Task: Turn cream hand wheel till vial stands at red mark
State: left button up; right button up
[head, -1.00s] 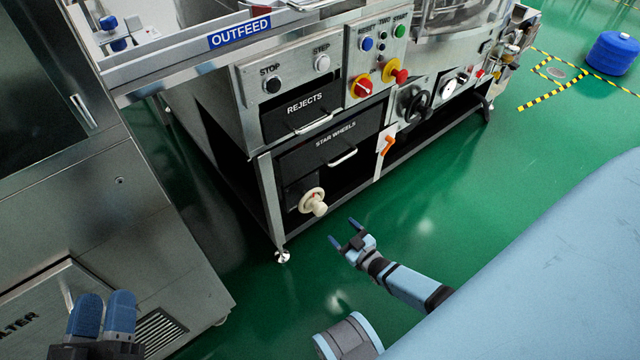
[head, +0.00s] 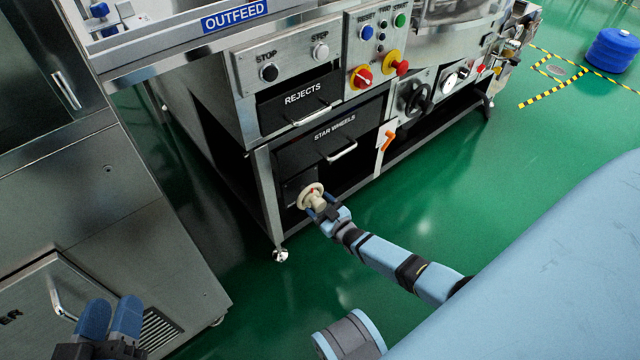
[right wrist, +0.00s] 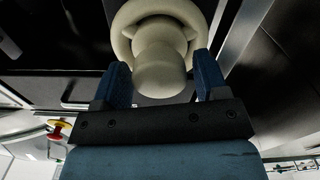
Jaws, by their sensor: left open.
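The cream hand wheel (head: 307,193) is on the lower left front of the machine, below the star wheels drawer. Its rounded knob shows close up in the right wrist view (right wrist: 160,72), with the wheel's rim (right wrist: 124,28) behind it. My right gripper (head: 321,206) is at the wheel. In the right wrist view its blue fingers (right wrist: 162,80) stand open on either side of the knob, with a narrow gap at each side. My left gripper (head: 110,318) is open and empty at the lower left, away from the wheel. I cannot make out the vial or the red mark.
The star wheels drawer (head: 328,142) and the rejects drawer (head: 300,100) are above the wheel. A machine leg (head: 270,205) stands left of it. An orange handle (head: 388,140) and a black hand wheel (head: 418,98) are to the right. Green floor (head: 480,185) is clear in front.

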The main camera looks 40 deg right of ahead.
jog(key=c, duration=0.7)
jog(key=shift+m, duration=0.4)
jog(key=m, duration=0.4)
jog(key=shift+d+m+b, duration=0.1)
jog(key=shift+m+b, duration=0.2)
jog(key=shift+m, duration=0.1)
jog(key=m, duration=0.3)
jog(key=shift+f+m, duration=0.1)
jog(key=shift+m, duration=0.2)
jog(key=m+b, duration=0.1)
jog(key=m, duration=0.2)
jog(key=shift+m, duration=0.3)
jog(key=shift+m+b, duration=0.3)
jog(key=shift+m, duration=0.1)
pick_arm(q)
jog(key=shift+w+a+f+m+b, duration=0.1)
jog(key=shift+w+f+m+b, duration=0.1)
jog(key=shift+f+m+b, duration=0.3)
jog(key=shift+w+a+f+m+b, duration=0.1)
jog(key=shift+w+f+m+b, duration=0.1)
jog(key=shift+f, duration=0.5)
pick_arm(e)
jog(key=m, duration=0.4)
jog(key=shift+f, duration=0.1)
pick_arm(q)
jog(key=shift+f, duration=0.2)
pick_arm(e)
jog(key=shift+m, duration=0.4)
